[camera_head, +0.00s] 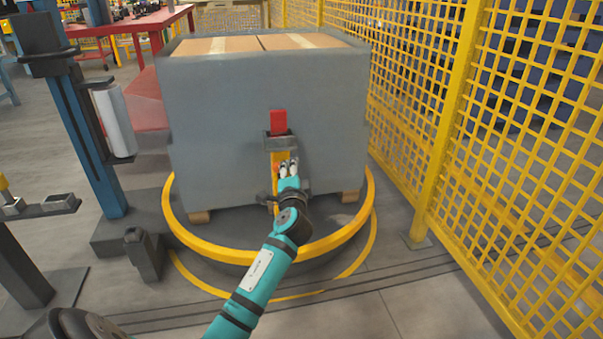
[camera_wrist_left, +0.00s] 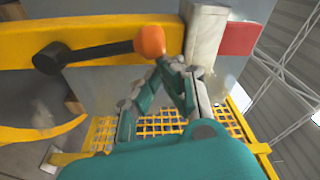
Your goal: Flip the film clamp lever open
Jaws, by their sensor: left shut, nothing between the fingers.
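The film clamp is an upright yellow bar (camera_head: 279,158) against the front of the grey wrapped pallet load (camera_head: 225,120). A grey bracket (camera_head: 279,144) and a red block (camera_head: 278,122) sit at its top. In the left wrist view the bar (camera_wrist_left: 100,26) runs sideways. The black lever (camera_wrist_left: 95,53) with its orange knob (camera_wrist_left: 149,41) lies along the bar, the knob towards the grey bracket (camera_wrist_left: 206,36). My left gripper (camera_head: 288,167) is shut and empty in front of the clamp. In the wrist view its fingertips (camera_wrist_left: 173,66) are close beside the knob; contact cannot be told.
A yellow ring guard (camera_head: 215,251) circles the pallet at low height. Yellow mesh fencing (camera_head: 510,120) stands at the right. A blue column (camera_head: 85,135) with a white film roll (camera_head: 114,121) stands at the left. Floor in front right is clear.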

